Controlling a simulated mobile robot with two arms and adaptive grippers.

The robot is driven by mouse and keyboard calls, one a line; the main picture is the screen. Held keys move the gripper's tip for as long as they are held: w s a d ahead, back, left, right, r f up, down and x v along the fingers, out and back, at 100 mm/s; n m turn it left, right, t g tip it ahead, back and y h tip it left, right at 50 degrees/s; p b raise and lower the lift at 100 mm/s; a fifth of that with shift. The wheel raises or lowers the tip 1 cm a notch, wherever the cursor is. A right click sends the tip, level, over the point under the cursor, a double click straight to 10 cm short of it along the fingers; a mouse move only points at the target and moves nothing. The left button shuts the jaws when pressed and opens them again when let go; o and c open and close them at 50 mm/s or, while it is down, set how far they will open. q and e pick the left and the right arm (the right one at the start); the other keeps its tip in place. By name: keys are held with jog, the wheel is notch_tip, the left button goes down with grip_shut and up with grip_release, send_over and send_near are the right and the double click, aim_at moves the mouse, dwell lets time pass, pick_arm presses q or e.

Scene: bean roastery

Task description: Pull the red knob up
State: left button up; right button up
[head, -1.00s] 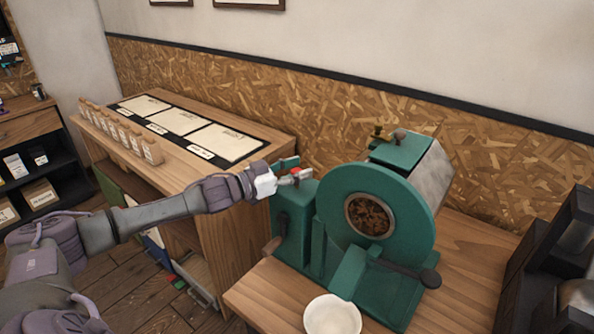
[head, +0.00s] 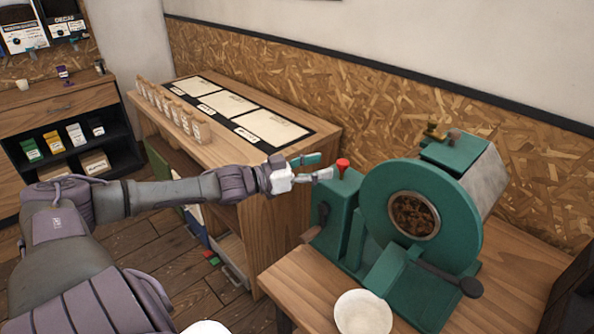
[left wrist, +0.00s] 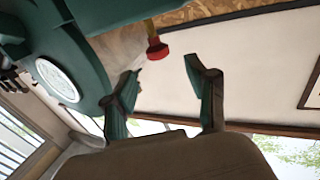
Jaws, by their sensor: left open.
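The red knob (head: 343,162) stands upright on a short stem on top of the green roaster's left housing (head: 335,200). In the left wrist view the knob (left wrist: 157,50) shows with a brass-coloured stem between it and the green body. My left gripper (head: 326,166) is open, just left of the knob, with its fingers pointing toward it. The left wrist view shows both fingers (left wrist: 163,75) spread and empty, with the knob beyond the tips and apart from them.
The roaster's round front (head: 450,235) holds dark beans. A white bowl (head: 363,313) stands in front of it. A wooden counter (head: 250,140) with several small blocks and cards is behind my left arm. Shelves (head: 60,130) stand at the far left.

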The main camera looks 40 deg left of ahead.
pick_arm(q)
jog(key=shift+v, duration=2.55)
